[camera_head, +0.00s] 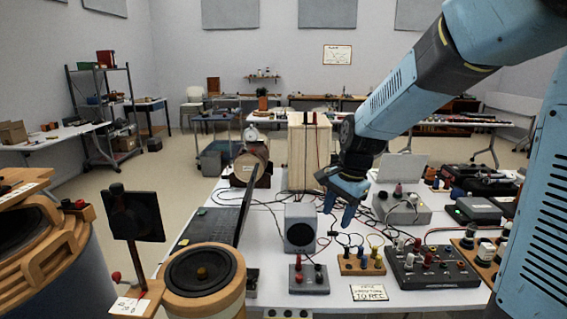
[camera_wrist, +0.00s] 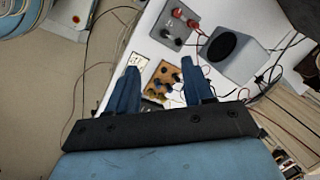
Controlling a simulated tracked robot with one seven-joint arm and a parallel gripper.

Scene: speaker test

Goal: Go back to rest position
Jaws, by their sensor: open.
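My gripper (camera_head: 344,204) is at the end of my blue arm, which comes in from the upper right in the head view. It hangs above the white table, just right of the small grey speaker. In the wrist view my gripper (camera_wrist: 158,88) shows two blue fingers spread apart with nothing between them. Below and beyond the fingers lies a wooden terminal block (camera_wrist: 163,76) with coloured knobs. The gap between fingertips and table cannot be told exactly.
The small grey speaker (camera_head: 300,228), a grey terminal box (camera_head: 309,279), a black mixer-like panel (camera_head: 432,266) and loose cables crowd the white table (camera_head: 345,296). A tall wooden box (camera_head: 309,152) stands behind. A round wooden speaker (camera_head: 203,283) is front left. Open floor lies further left.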

